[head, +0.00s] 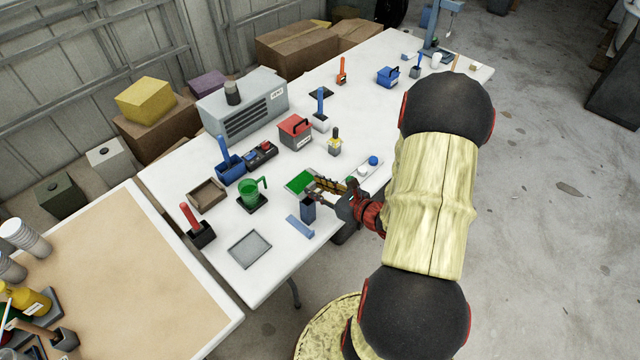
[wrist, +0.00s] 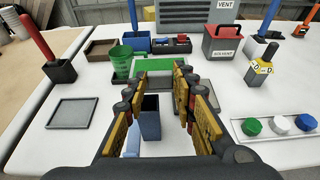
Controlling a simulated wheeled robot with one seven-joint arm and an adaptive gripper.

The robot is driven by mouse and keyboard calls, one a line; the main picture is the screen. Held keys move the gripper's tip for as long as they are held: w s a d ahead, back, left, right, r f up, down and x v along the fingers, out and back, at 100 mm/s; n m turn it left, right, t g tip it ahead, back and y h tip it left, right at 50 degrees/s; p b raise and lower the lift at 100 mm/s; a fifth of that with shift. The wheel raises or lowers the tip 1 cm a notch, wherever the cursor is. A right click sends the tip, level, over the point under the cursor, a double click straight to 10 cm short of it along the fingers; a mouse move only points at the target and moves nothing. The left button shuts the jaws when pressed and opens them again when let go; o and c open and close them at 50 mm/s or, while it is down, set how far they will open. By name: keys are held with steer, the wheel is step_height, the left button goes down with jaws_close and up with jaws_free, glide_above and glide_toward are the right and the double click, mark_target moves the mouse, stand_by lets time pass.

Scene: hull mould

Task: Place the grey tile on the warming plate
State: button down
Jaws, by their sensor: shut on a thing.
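My gripper (head: 335,187) is over the front part of the table. In the wrist view its fingers (wrist: 155,88) stand apart with a thin grey piece (wrist: 155,82) between the tips, which I take to be the grey tile; it is mostly hidden by the fingers. A flat green square (head: 300,183) lies just beyond the fingertips, and shows in the wrist view too (wrist: 165,70). A flat grey rimmed square (head: 249,248) lies bare at the table's near left; it also shows in the wrist view (wrist: 75,112). I cannot tell for certain which square is the warming plate.
A dark blue open-topped box (head: 307,210) stands close below my gripper, beside a blue bar (head: 299,227). A green jug (head: 252,192) stands to the left on a dark base. A tray with coloured knobs (wrist: 280,127) lies to the right. A red box (head: 295,132) stands behind.

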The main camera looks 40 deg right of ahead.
steer(key=w+d+f, duration=0.1)
steer(key=w+d+f+b, duration=0.1)
steer(key=d, duration=0.1)
steer(key=w+d+f, duration=0.1)
steer(key=w, duration=0.1)
steer(key=shift+d+b, duration=0.35)
steer(key=w+d+f, duration=0.1)
steer(key=d+f+b, duration=0.1)
steer(key=f, duration=0.1)
steer(key=w+d+f+b, duration=0.1)
steer(key=f, duration=0.1)
steer(key=shift+w+d, duration=0.1)
steer(key=shift+w, duration=0.2)
steer(key=shift+w+d+f+b, duration=0.1)
steer(key=shift+f+b, duration=0.3)
steer(key=shift+f, duration=0.5)
steer(key=shift+w+d+f+b, duration=0.1)
steer(key=shift+f+b, duration=0.3)
steer(key=shift+f, duration=0.5)
steer(key=shift+s, duration=0.1)
steer(key=shift+f, duration=0.15)
steer(key=c, duration=1.5)
jaws_free()
steer(key=shift+o, duration=0.2)
